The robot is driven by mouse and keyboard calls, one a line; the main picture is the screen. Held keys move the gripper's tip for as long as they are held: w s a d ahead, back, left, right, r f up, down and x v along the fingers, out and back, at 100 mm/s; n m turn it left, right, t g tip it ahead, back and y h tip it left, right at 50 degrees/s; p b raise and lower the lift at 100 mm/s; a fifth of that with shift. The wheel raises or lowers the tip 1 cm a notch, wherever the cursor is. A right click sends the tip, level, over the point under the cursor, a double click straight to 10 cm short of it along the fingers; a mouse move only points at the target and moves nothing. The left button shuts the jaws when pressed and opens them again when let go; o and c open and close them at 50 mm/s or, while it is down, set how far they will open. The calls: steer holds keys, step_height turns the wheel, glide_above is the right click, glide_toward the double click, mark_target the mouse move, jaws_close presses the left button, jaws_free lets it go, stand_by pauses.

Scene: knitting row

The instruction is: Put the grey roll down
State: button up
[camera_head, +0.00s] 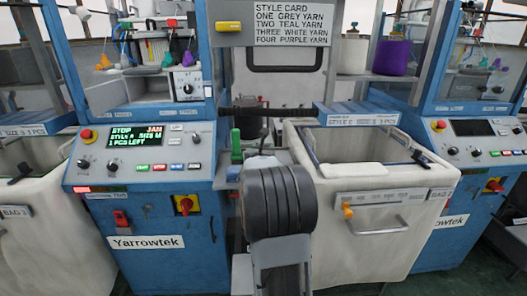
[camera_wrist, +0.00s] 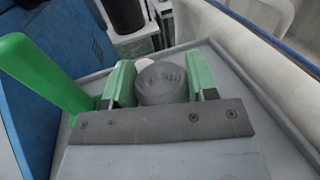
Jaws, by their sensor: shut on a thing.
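The grey roll (camera_wrist: 160,82) is seen nearly end-on in the wrist view, between the two green fingers of my gripper (camera_wrist: 160,88). My gripper is shut on it. Below and around it is a grey surface with a raised rim (camera_wrist: 235,85); I cannot tell whether the roll touches it. A pale rounded thing (camera_wrist: 144,64) shows just behind the roll. In the head view my own arm stands in front, and I cannot make out the roll or the fingers there.
A green upright piece (camera_wrist: 45,75) stands close to the left of my gripper. A blue machine (camera_head: 145,180) is at left, a white bin (camera_head: 385,215) at right. White (camera_head: 353,50) and purple (camera_head: 392,57) spools stand on the shelf behind. A style card (camera_head: 292,23) hangs above.

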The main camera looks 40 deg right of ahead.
steer(key=shift+f+b, duration=0.3)
steer(key=shift+f, duration=0.05)
steer(key=o, duration=0.9)
steer(key=shift+r+p, duration=0.25)
steer(key=shift+p, duration=0.1)
steer(key=b+v, duration=0.1)
steer(key=v, duration=1.1)
